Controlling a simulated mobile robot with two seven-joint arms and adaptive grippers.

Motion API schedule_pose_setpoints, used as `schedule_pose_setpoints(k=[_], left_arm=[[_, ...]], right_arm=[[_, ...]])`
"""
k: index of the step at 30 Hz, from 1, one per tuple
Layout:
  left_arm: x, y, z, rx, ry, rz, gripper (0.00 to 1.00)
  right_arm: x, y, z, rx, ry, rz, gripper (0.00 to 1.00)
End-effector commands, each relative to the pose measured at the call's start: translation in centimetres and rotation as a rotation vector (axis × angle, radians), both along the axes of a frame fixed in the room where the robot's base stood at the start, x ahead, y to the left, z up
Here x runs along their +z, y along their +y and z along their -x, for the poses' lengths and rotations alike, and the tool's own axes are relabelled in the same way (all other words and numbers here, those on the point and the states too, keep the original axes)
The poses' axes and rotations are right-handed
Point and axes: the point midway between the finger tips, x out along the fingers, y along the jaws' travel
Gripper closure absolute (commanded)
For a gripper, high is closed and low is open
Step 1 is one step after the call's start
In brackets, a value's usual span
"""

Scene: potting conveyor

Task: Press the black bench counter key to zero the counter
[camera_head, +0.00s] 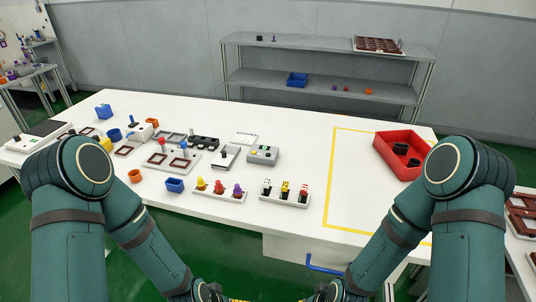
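A small grey box (263,154) with a greenish panel and small buttons stands on the white table, right of the middle of the group of objects. It may be the bench counter; its key is too small to make out. Left of it is a flat grey unit (225,157) with a dark upright part. My two arms bend down to the bottom edge of the view.
Two racks of coloured pieces, one (219,191) with yellow, red and purple and one (285,194) with white, yellow and red, stand in front. A blue cup (175,185) is nearby. A red tray (401,154) with dark pieces lies right, overlapping the yellow-taped area (336,180).

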Motion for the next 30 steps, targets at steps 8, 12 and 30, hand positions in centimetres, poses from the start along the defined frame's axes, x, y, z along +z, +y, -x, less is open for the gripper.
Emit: schedule_pose_setpoints(k=[8, 12, 30], left_arm=[[0.00, 0.00, 0.00, 0.000, 0.000, 0.000, 0.19], [0.00, 0.00, 0.00, 0.000, 0.000, 0.000, 0.19], [0.00, 0.00, 0.00, 0.000, 0.000, 0.000, 0.54]], right_arm=[[0.00, 0.00, 0.00, 0.000, 0.000, 0.000, 1.00], [0.00, 0.00, 0.00, 0.000, 0.000, 0.000, 1.00], [0.00, 0.00, 0.00, 0.000, 0.000, 0.000, 1.00]])
